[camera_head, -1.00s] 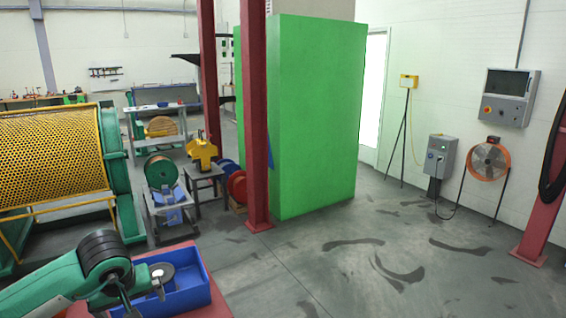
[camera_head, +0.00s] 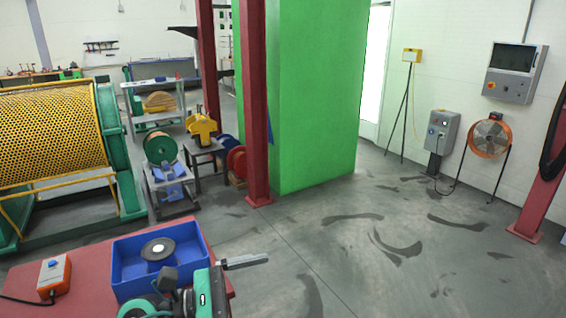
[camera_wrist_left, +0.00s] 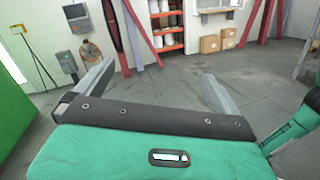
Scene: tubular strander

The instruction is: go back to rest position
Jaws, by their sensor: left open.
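My left gripper (camera_head: 262,260) is at the bottom middle of the head view, just right of the blue bin and near the red table's right edge. Its fingers point to the right. In the left wrist view the two grey fingers (camera_wrist_left: 158,72) stand wide apart with only floor between them, so it is open and empty. The blue bin (camera_head: 133,280) stands on the red table (camera_head: 88,268). A dark round reel with a pale centre (camera_head: 158,249) lies in the bin. My right gripper is not seen.
An orange box with a blue button (camera_head: 54,276) sits on the table's left. A red post (camera_head: 255,120) and green cabinet (camera_head: 315,100) stand behind. Open grey floor (camera_head: 350,260) lies to the right. Red shelves (camera_wrist_left: 167,25) show in the wrist view.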

